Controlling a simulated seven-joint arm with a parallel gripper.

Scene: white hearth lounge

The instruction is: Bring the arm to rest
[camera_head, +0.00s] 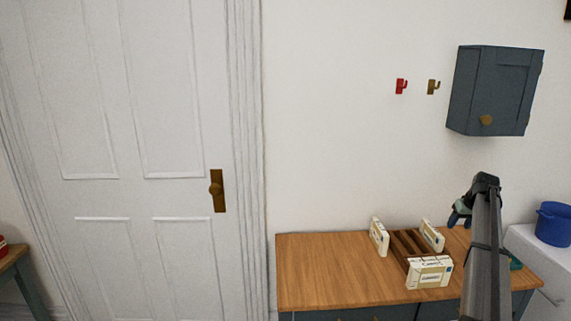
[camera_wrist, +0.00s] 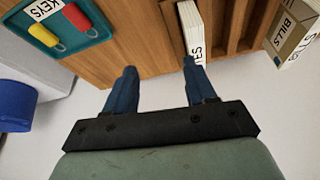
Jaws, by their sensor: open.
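My gripper (camera_head: 460,214) is above the right part of the wooden-topped cabinet (camera_head: 320,270), seen beside my arm in the head view. In the wrist view my gripper (camera_wrist: 160,68) has its two blue fingers spread wide with nothing between them. Beyond the fingertips lies the wood top, with a pale labelled block (camera_wrist: 193,28) close to the right finger. The fingers appear apart from it. My arm hides part of the cabinet's right side in the head view.
A brown slatted rack (camera_head: 407,243) has pale labelled blocks around it. A teal tray (camera_wrist: 88,38) marked KEYS holds red and yellow tags. A blue pot (camera_head: 553,224) stands right. The top's left is clear.

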